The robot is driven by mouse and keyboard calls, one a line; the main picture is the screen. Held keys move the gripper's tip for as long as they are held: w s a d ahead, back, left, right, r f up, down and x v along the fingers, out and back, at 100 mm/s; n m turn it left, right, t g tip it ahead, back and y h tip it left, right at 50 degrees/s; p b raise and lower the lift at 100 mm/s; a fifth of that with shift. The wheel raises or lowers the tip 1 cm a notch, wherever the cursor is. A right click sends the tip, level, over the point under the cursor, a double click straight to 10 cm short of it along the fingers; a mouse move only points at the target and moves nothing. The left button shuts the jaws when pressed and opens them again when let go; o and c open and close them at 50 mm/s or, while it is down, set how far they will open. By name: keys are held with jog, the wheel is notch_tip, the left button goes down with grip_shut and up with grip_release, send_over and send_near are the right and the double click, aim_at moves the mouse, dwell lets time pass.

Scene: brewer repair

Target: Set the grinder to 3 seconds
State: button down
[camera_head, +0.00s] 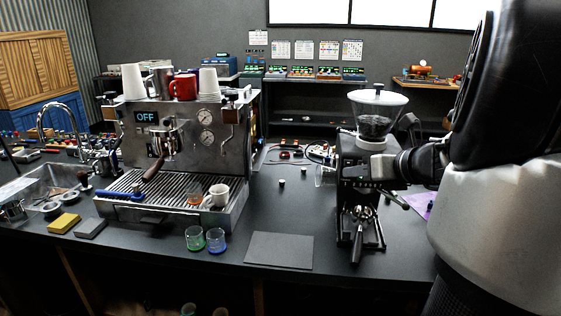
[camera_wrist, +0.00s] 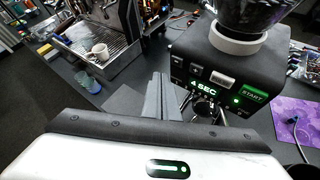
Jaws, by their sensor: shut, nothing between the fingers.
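The black grinder (camera_head: 352,200) stands on the counter with a clear hopper of dark beans on top and a portafilter (camera_head: 360,235) at its front. In the head view my arm reaches the grinder from the right; fingertips are unclear there.
An espresso machine (camera_head: 180,150) showing "OFF" stands left, with cups on top. A white cup (camera_head: 217,195), green glass (camera_head: 194,238) and blue glass (camera_head: 216,240) are near it. A dark mat (camera_head: 279,250) lies between machine and grinder. A purple mat (camera_wrist: 295,122) lies right of the grinder.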

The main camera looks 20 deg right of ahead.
jog(key=shift+w+d, duration=0.4)
jog(key=shift+w, duration=0.3)
jog(key=shift+w, duration=0.1)
dwell(1.5)
jog(key=shift+w+d+p, duration=0.2)
jog(key=shift+p, duration=0.2)
jog(key=shift+w+d, duration=0.2)
jog(key=shift+w, duration=0.15)
dwell(0.5)
jog(key=shift+s, duration=0.1)
jog(key=shift+s+a, duration=0.45)
jog(key=shift+s, duration=0.15)
jog(key=s+a, duration=0.1)
jog(key=s, duration=0.1)
jog(key=s+a, duration=0.1)
jog(key=s, duration=0.1)
jog(key=shift+s+a+p, duration=0.1)
jog(key=shift+a+p, duration=0.2)
jog(key=shift+p, duration=0.05)
